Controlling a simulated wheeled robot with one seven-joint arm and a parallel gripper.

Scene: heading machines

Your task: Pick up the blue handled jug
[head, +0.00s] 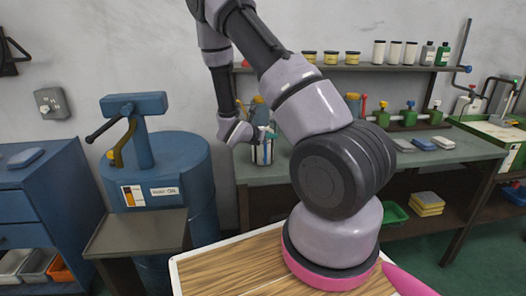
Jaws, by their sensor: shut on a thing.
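My gripper (262,134) is small in the head view, at the end of my arm over the near left end of the green-topped bench (400,155). It is shut on a small pale container with blue on it, which looks like the blue handled jug (263,154). The container looks upright, at the bench's left end. Its handle is not clear at this size, and the fingers partly cover its top. I cannot tell whether its base touches the bench or is lifted.
A blue drum (160,170) with a pump stands left of the bench. A shelf (350,68) with tins and bottles runs above it. Several small taps stand along the bench's back. A blue cabinet (40,210) is far left.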

